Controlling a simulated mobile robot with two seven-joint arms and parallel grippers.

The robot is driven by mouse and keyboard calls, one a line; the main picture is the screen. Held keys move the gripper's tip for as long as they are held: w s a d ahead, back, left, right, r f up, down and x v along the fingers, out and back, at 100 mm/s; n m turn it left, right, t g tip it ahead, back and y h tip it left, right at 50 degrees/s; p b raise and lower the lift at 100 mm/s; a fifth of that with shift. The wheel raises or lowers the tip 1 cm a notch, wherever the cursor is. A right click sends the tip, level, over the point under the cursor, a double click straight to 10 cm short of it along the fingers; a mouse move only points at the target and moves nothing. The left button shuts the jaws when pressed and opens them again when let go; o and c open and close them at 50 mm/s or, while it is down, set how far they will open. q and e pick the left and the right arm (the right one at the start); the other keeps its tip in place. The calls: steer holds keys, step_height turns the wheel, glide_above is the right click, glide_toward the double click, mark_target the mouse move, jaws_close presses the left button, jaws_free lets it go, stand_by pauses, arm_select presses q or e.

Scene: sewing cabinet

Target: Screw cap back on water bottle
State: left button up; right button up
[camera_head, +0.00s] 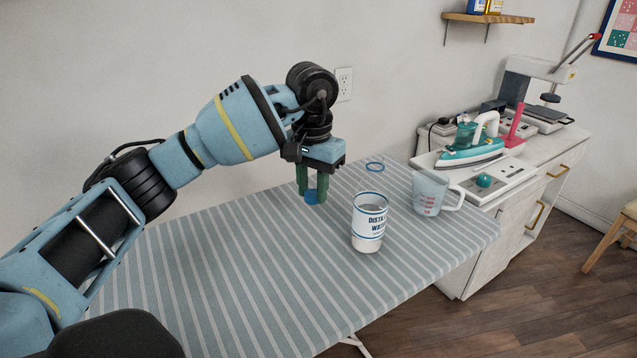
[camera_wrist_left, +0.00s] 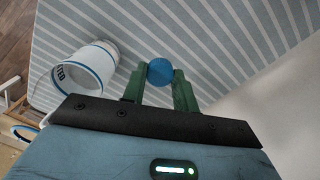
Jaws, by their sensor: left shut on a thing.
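The water bottle (camera_head: 369,224) is a white cylinder with blue bands and dark lettering. It stands upright on the striped ironing board (camera_head: 215,290), and its top shows no cap. It also shows at the left in the left wrist view (camera_wrist_left: 88,68). My left gripper (camera_head: 313,196) points down, to the left of the bottle and apart from it. Its green fingers are shut on the blue cap (camera_wrist_left: 160,72), which shows at the fingertips. The cap's underside is hidden. My right gripper is not in view.
A clear measuring cup (camera_head: 431,193) stands right of the bottle. A blue ring (camera_head: 375,167) lies behind it on the board. The board's left and front are clear.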

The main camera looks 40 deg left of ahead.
arm_select(q)
steer(key=s+d+f, duration=0.1)
steer(key=d, duration=0.1)
steer(key=s+d+f, duration=0.1)
steer(key=d, duration=0.1)
steer(key=s+d+f, duration=0.1)
steer(key=d, duration=0.1)
steer(key=shift+s+d+f, duration=0.2)
steer(key=shift+s+f, duration=0.05)
steer(key=shift+f, duration=0.1)
steer(key=shift+m, duration=0.4)
steer(key=s+d+f, duration=0.1)
steer(key=s+d, duration=0.1)
steer(key=s+d+f, duration=0.1)
steer(key=s+d, duration=0.1)
steer(key=s+d+f, duration=0.2)
steer(key=s, duration=0.1)
steer(key=shift+d+f, duration=0.1)
steer(key=shift+d, duration=0.25)
